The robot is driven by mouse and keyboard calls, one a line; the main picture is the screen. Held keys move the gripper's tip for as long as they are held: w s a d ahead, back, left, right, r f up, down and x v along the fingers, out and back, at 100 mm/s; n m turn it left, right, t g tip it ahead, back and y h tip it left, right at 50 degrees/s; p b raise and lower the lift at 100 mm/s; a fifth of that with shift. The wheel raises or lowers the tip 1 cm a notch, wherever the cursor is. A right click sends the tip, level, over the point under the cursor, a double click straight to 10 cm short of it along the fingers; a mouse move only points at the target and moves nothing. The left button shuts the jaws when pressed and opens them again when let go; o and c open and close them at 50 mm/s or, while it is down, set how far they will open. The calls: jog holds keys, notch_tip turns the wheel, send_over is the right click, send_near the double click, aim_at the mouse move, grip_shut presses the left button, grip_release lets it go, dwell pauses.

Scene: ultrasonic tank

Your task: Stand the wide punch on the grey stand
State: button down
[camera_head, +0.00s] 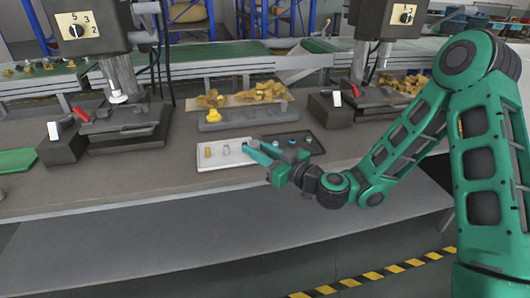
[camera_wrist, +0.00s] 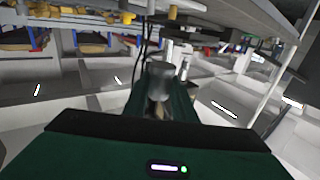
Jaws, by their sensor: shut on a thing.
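My gripper (camera_head: 250,148) is over the right end of a white tray (camera_head: 221,164) in the head view. In the wrist view its green fingers (camera_wrist: 158,108) are shut on a grey metal cylinder (camera_wrist: 160,76), which looks like the wide punch. The cylinder stands out past the fingertips, and its other end is hidden between them. In the head view the held part is too small to make out. A brass-coloured piece (camera_head: 208,152) and a paler small piece (camera_head: 226,150) stand in the white tray. I cannot tell for certain which thing is the grey stand.
A dark tray (camera_head: 312,150) with small pieces lies right of the white tray, partly behind my gripper. A grey block with a yellow knob (camera_head: 213,116) is behind. Brass parts (camera_head: 262,92) lie farther back. Machines with vises (camera_head: 122,128) stand either side. The bench front is clear.

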jog(key=w+d+f, duration=0.1)
jog(key=w+f, duration=0.1)
jog(key=w, duration=0.1)
jog(key=w+f, duration=0.2)
jog(key=w, duration=0.2)
jog(key=w+d+f, duration=0.1)
jog(key=w+f, duration=0.2)
jog(key=w, duration=0.1)
jog(key=shift+w+d, duration=0.15)
jog(key=shift+d, duration=0.15)
jog(key=shift+f, duration=2)
jog(key=shift+f, duration=0.1)
jog(key=c, duration=1.5)
grip_release()
jog(key=shift+o, duration=0.2)
jog(key=shift+d, duration=0.1)
jog(key=v, duration=1.2)
